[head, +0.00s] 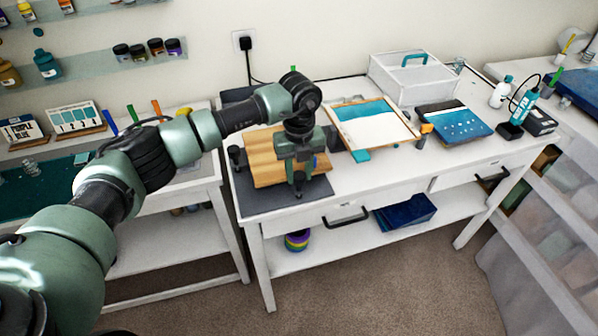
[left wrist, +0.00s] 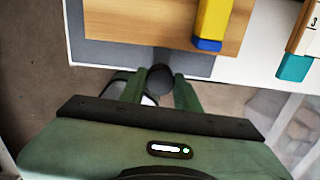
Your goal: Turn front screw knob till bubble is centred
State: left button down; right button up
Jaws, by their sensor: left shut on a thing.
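A wooden board (head: 262,165) lies over a dark grey mat (head: 262,203) at the left end of the white table. My left gripper (head: 299,180) points down at the board's front edge. In the left wrist view its fingers (left wrist: 160,92) are shut on a dark round screw knob (left wrist: 160,76) at that edge. Another dark knob (head: 234,156) stands at the board's left side. A yellow bar with a blue end (left wrist: 214,20), perhaps the level, lies on the board in the left wrist view. No bubble can be made out. My right gripper is out of view.
A framed blue-and-white panel (head: 378,124) lies right of the board, with a teal block (head: 361,155) at its corner. Drawer handles (head: 346,216) project from the table's front.

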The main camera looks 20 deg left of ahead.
pick_arm(q)
jog(key=shift+f+m+b, duration=0.15)
jog(key=shift+m+b, duration=0.85)
jog(key=shift+b, duration=0.15)
jog(key=m+b, duration=0.2)
jog(key=shift+m+b, duration=0.3)
jog(key=shift+b, duration=0.05)
jog(key=m+b, duration=0.2)
jog(key=m, duration=0.1)
jog(key=shift+b, duration=0.35)
jog(key=shift+m+b, duration=0.85)
jog(key=shift+m, duration=0.55)
jog(key=c, duration=1)
grip_release()
jog(key=shift+r, duration=0.2)
